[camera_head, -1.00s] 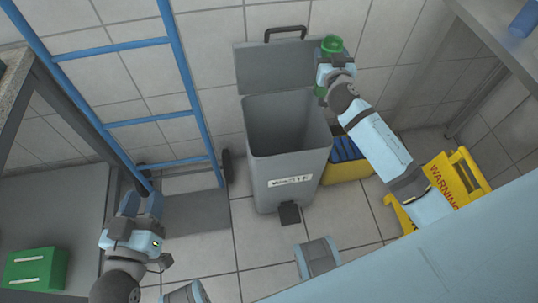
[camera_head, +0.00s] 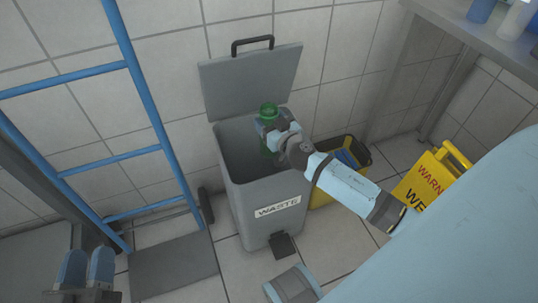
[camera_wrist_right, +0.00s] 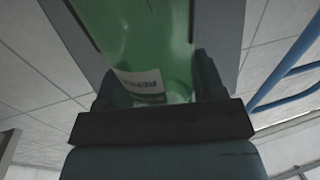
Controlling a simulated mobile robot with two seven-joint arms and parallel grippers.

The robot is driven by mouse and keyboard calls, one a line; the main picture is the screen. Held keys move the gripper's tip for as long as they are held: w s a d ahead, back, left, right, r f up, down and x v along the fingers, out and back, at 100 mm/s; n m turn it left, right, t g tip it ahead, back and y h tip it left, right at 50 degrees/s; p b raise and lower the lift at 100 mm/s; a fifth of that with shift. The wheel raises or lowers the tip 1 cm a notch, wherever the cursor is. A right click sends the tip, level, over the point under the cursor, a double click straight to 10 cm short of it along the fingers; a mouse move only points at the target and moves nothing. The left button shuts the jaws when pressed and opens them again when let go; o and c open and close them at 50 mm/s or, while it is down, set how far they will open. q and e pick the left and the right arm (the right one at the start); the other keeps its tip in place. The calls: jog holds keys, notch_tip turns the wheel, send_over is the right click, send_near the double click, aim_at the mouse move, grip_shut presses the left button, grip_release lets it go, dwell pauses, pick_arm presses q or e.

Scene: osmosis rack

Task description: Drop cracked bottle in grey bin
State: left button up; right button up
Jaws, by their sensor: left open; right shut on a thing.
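The green bottle (camera_head: 268,110) is held in my right gripper (camera_head: 268,128), over the open mouth of the grey bin near its back right. In the right wrist view the bottle (camera_wrist_right: 140,40) fills the space between the fingers, with a white label on it; I cannot make out a crack. The grey bin (camera_head: 265,192), marked WASTE, stands with its lid (camera_head: 250,80) raised against the wall. My left gripper (camera_head: 90,265) is open and empty at the lower left, away from the bin.
A yellow bin (camera_head: 325,196) with blue things in it stands just right of the grey bin. A yellow warning sign (camera_head: 428,178) is further right. A blue ladder (camera_head: 140,80) leans at the left. A shelf (camera_head: 470,30) with bottles is at the upper right.

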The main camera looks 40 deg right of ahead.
jog(key=shift+f+b, duration=0.4)
jog(key=shift+f, duration=0.4)
pick_arm(q)
notch_tip(320, 180, down, 2)
jog(key=shift+d+g, duration=0.1)
jog(key=shift+g, duration=0.3)
